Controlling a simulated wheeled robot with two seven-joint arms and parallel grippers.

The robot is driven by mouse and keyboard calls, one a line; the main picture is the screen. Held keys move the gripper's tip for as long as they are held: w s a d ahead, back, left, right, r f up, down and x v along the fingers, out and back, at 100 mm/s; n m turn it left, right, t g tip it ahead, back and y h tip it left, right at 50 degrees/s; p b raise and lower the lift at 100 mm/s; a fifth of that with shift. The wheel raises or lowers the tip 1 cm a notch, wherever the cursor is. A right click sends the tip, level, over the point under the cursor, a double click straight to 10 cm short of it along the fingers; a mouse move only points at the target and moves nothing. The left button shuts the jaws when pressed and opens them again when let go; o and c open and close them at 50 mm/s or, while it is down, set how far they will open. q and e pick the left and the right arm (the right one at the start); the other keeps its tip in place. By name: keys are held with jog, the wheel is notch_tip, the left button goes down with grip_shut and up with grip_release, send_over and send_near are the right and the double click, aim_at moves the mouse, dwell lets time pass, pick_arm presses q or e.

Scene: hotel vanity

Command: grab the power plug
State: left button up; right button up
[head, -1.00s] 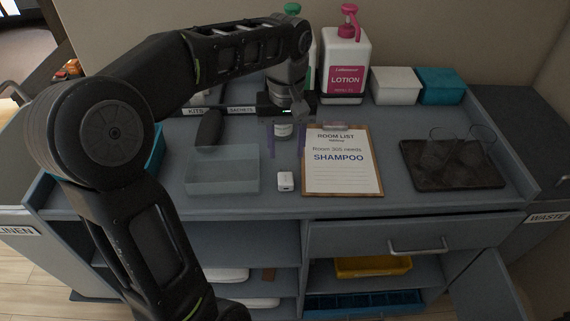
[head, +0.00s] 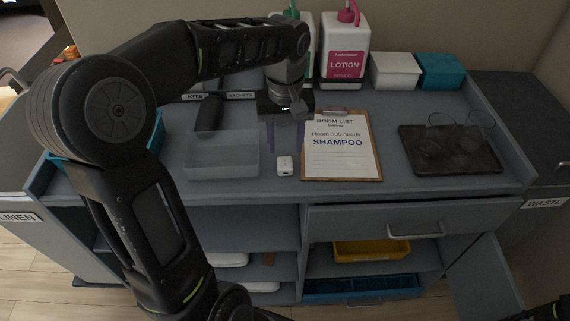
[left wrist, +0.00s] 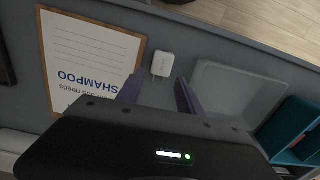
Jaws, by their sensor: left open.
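The power plug (head: 285,165) is a small white block lying on the grey counter, between the clear tray and the clipboard. In the left wrist view the plug (left wrist: 163,64) has its prongs toward my gripper, just beyond the fingertips and roughly in line with the gap. My left gripper (head: 283,136) is open and empty, behind the plug in the head view and apart from it. Its two purple fingers (left wrist: 160,86) show in the left wrist view.
A clear tray (head: 222,174) stands left of the plug, and a clipboard (head: 341,174) reading SHAMPOO lies right of it. Farther right is a dark tray (head: 450,160) with glasses. A lotion bottle (head: 344,50) stands at the back. The counter's front edge is close to the plug.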

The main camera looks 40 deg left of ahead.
aim_at(285, 159)
pick_arm(q)
notch_tip(285, 159, down, 5)
jog(key=shift+s+r+p, duration=0.1)
jog(key=shift+s+p, duration=0.05)
jog(key=shift+p, duration=0.3)
jog(key=shift+c, duration=0.2)
grip_shut()
dwell(0.4)
